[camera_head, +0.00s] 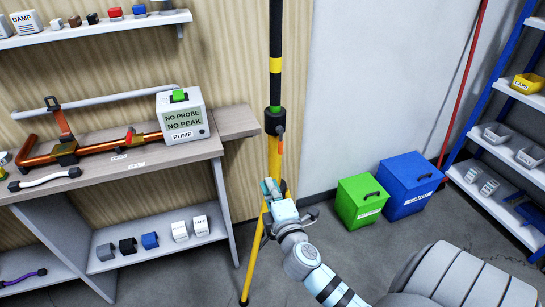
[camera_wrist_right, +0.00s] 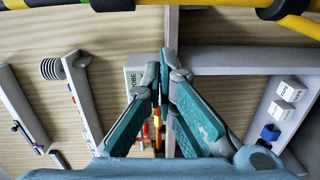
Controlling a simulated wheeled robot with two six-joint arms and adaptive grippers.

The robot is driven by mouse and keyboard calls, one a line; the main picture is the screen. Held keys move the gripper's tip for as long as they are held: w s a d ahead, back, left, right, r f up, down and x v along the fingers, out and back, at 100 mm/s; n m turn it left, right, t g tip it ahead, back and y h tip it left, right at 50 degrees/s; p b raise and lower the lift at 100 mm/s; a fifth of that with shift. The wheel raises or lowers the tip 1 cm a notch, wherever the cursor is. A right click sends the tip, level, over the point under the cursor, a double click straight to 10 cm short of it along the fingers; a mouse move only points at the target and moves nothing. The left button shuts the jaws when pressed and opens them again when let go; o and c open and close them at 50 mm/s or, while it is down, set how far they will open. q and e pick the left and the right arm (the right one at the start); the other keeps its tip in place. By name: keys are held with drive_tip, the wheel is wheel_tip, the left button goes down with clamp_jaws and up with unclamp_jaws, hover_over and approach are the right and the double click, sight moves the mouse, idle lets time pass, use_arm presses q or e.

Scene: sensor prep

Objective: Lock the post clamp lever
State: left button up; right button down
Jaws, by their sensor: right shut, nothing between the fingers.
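A post stands upright in the head view, with a black and yellow upper pole (camera_head: 275,65) and a yellow lower part with splayed legs. A black clamp (camera_head: 274,121) sits around it, with a lever whose orange tip (camera_head: 280,147) hangs downward on the right side. My right gripper (camera_head: 268,186) is below the lever, in front of the yellow lower post, and apart from the lever. In the right wrist view its teal fingers (camera_wrist_right: 165,62) are shut and empty. Yellow and black post parts (camera_wrist_right: 125,5) cross the top of that view. My left gripper is not in view.
A bench (camera_head: 231,123) with a pump box (camera_head: 182,114) and copper pipes stands left of the post. Green (camera_head: 361,202) and blue (camera_head: 409,186) bins stand on the floor to the right. A blue-framed shelf (camera_head: 486,80) is at the far right.

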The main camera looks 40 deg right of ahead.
sight(280, 141)
drive_tip(key=shift+r, duration=0.7)
drive_tip(key=shift+w, duration=0.1)
drive_tip(key=w+d, duration=0.7)
drive_tip(key=w, duration=0.1)
drive_tip(key=shift+w+d+b, duration=0.25)
drive_tip(key=shift+d+b, duration=0.05)
drive_tip(key=shift+d, duration=0.05)
